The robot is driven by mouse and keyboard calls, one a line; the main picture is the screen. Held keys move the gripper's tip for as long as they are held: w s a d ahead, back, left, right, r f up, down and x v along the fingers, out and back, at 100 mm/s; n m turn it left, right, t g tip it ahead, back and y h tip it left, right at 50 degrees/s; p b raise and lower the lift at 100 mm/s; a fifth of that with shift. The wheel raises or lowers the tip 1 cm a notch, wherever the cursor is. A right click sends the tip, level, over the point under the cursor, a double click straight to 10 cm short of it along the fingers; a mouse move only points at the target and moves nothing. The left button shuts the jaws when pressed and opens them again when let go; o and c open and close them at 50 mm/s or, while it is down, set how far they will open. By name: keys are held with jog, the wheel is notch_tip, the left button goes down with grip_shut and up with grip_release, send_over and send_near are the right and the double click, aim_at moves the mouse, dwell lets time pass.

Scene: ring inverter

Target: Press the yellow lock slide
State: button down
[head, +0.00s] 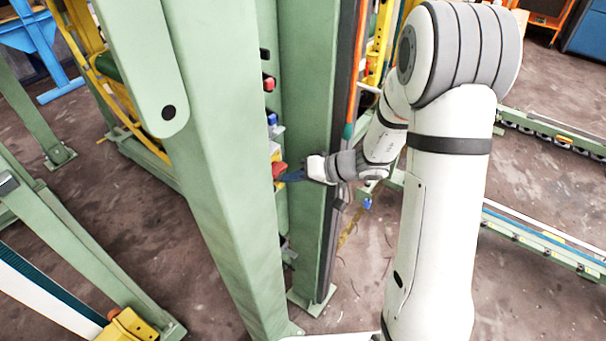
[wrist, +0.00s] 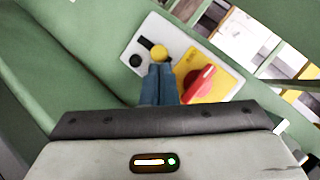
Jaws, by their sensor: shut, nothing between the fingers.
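The yellow lock slide (wrist: 159,53) is a small round yellow knob at the end of a short dark slot on a light grey plate (wrist: 189,51). My gripper (wrist: 160,68) has its blue fingers together and empty, with the tips right at the slide's near side. I cannot tell whether they touch it. A red rotary handle (wrist: 201,83) on a yellow plate (wrist: 222,86) is just right of the fingers. In the head view my gripper (head: 287,177) reaches left between green posts beside the red handle (head: 279,170); the slide cannot be made out there.
A black round button (wrist: 135,60) is left of the slide. Green machine posts (head: 212,150) and (head: 309,120) stand on both sides of the panel. A red switch (head: 269,82) and a blue one (head: 272,118) sit higher up. Open floor (head: 545,190) shows at the right.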

notch_tip(320, 180, down, 4)
jog(key=b, duration=0.6)
jog(key=shift+r, duration=0.25)
jog(key=v, duration=1)
